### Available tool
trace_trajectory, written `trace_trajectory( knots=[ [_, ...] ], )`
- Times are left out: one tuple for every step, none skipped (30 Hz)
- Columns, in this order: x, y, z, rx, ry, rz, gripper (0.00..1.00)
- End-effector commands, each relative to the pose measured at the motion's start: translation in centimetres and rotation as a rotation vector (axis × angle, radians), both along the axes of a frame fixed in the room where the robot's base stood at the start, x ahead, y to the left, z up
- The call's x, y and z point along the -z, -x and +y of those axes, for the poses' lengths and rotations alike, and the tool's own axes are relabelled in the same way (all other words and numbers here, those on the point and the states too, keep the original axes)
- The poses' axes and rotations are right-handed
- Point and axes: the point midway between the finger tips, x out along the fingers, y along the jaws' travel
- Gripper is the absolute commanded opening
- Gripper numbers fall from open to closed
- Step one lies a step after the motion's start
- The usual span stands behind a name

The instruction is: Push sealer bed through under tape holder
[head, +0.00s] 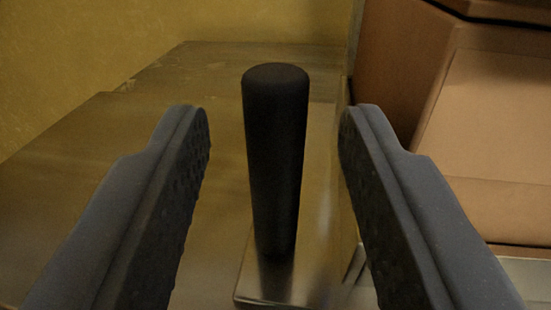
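A black upright cylinder (276,160), like a handle, stands on a shiny metal plate (272,290) in the middle of the head view. My gripper (274,125) is open, with one finger on each side of the cylinder and a visible gap on both sides. Neither finger appears to touch it. I cannot tell from this view whether the plate is part of the sealer bed. No tape holder can be made out.
A flat metal surface (80,150) spreads to the left and behind the cylinder, mostly bare. A yellow wall (180,25) is behind it. Brown cardboard boxes (500,130) stand close on the right, beyond the right finger.

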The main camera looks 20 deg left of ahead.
Motion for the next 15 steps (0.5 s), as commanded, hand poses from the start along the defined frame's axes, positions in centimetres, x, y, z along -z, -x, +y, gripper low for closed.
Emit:
trace_trajectory(
  knots=[
    [0.0,0.8,-0.3,0.000,0.001,0.003,0.39],
    [-0.1,1.2,-0.4,0.000,0.001,0.002,0.39],
    [-0.2,1.8,-0.6,0.000,0.000,0.000,0.39],
    [-0.2,2.3,-0.7,0.000,0.000,0.000,0.39],
    [-0.1,2.7,-0.8,0.000,0.000,0.000,0.39],
    [-0.1,3.3,-1.0,0.000,0.000,0.001,0.39],
    [0.0,3.8,-1.1,0.000,0.000,0.001,0.39],
    [0.0,4.2,-1.3,0.000,0.001,0.002,0.39],
    [0.0,4.8,-1.5,0.000,0.001,0.002,0.39],
    [0.0,5.3,-1.6,0.000,0.001,0.003,0.39],
    [0.0,5.8,-1.7,0.000,0.001,0.002,0.39],
    [-0.1,6.3,-1.9,0.000,0.000,0.000,0.39],
    [-0.2,6.7,-2.0,0.000,-0.001,-0.002,0.39],
    [-0.2,7.1,-2.2,0.000,-0.001,-0.002,0.39],
    [-0.1,7.6,-2.3,0.000,0.000,0.000,0.39]
  ],
)
